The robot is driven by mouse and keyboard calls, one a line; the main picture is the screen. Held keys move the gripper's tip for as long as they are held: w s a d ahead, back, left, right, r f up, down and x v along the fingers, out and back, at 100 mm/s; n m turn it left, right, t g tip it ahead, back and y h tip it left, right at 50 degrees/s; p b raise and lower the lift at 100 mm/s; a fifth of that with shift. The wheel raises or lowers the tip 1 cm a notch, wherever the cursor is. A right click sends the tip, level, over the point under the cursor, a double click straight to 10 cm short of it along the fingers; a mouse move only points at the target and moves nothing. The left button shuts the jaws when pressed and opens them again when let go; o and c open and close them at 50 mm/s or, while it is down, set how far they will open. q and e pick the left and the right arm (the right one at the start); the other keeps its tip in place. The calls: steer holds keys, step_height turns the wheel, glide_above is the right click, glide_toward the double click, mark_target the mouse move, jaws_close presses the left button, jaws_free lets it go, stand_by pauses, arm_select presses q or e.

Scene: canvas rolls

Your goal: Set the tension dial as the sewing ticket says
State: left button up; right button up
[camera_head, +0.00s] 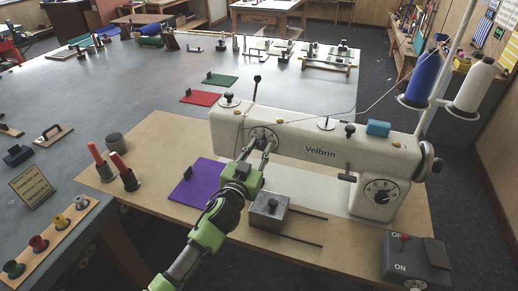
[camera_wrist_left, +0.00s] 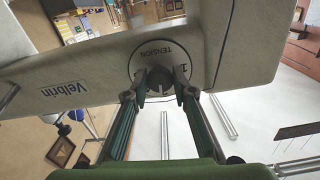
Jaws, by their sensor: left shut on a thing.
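The tension dial (camera_head: 264,133) is a round pale face with a dark knob on the left end of the white Velbrin sewing machine (camera_head: 320,146). In the left wrist view the dial (camera_wrist_left: 151,53) shows "TENSION" and a digit "1" near its edge. My left gripper (camera_head: 258,146) is at the dial; in the left wrist view its fingers (camera_wrist_left: 160,86) are shut on the dark knob from both sides and hide part of the face. The sewing ticket (camera_head: 31,187) is a small tan card at the left; its lettering is too small to read surely. My right gripper is not in view.
A second numbered dial (camera_head: 381,191) is on the machine's right column. A metal box (camera_head: 268,211) and a purple pad (camera_head: 198,184) lie beside my left arm. Thread cones (camera_head: 471,84) stand behind right. A switch box (camera_head: 416,258) is at the front right.

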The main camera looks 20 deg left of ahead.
arm_select(q)
steer(key=m, duration=0.4)
steer(key=shift+m, duration=0.4)
steer(key=shift+r+m, duration=0.1)
steer(key=shift+m, duration=1.1)
steer(key=shift+a, duration=0.1)
steer(key=o, duration=1.1)
steer(key=s, duration=1.2)
steer(key=shift+a, duration=0.15)
